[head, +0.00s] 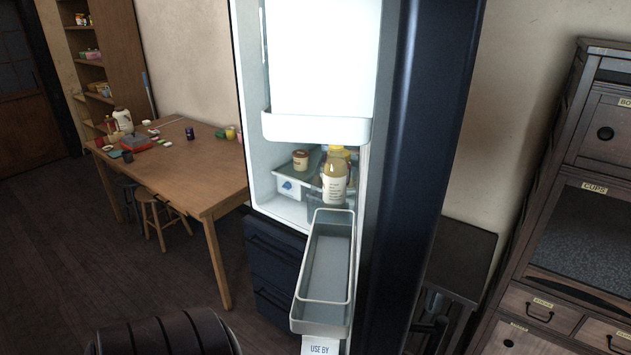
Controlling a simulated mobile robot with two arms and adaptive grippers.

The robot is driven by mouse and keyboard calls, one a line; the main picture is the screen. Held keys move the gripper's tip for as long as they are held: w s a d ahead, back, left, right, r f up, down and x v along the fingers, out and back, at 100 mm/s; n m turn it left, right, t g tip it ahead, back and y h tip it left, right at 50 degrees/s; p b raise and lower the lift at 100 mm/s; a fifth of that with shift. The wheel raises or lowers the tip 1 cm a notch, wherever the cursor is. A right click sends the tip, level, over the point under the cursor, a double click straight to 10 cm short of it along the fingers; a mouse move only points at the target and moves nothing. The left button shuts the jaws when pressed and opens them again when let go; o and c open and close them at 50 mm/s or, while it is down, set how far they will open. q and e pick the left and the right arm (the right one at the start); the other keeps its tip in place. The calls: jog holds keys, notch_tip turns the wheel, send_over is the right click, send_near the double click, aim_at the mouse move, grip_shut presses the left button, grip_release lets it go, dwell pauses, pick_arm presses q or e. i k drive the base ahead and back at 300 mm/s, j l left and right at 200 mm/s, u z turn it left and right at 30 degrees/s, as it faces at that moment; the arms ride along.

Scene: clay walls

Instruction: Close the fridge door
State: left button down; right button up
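The fridge door (428,150) stands open, swung out towards me. Its dark blue outer side faces right, and its inner side carries a white upper bin and a long grey lower bin (327,263). Behind it is the white fridge interior (254,110), with a jar (300,160) and a bottle (335,184) on or near a shelf. Dark blue drawers (272,262) sit below the compartment. The door hides much of the interior. I can make out neither of my grippers in the head view.
A wooden table (190,170) with small items stands left of the fridge, a stool (163,212) beneath its edge. A dark ribbed rounded thing (165,335) is at the bottom left. A low dark stand (462,255) and a wooden cabinet (560,240) are right of the door.

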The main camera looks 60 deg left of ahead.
aim_at(390, 80)
jog(key=i+l+u, duration=0.1)
jog(key=u, duration=0.3)
jog(key=i+l+u, duration=0.15)
jog(key=u, duration=0.25)
jog(key=i+l+u, duration=0.15)
jog(key=u, duration=0.3)
jog(key=i+l+u, duration=0.1)
jog(key=u, duration=0.3)
jog(key=l+u, duration=0.4)
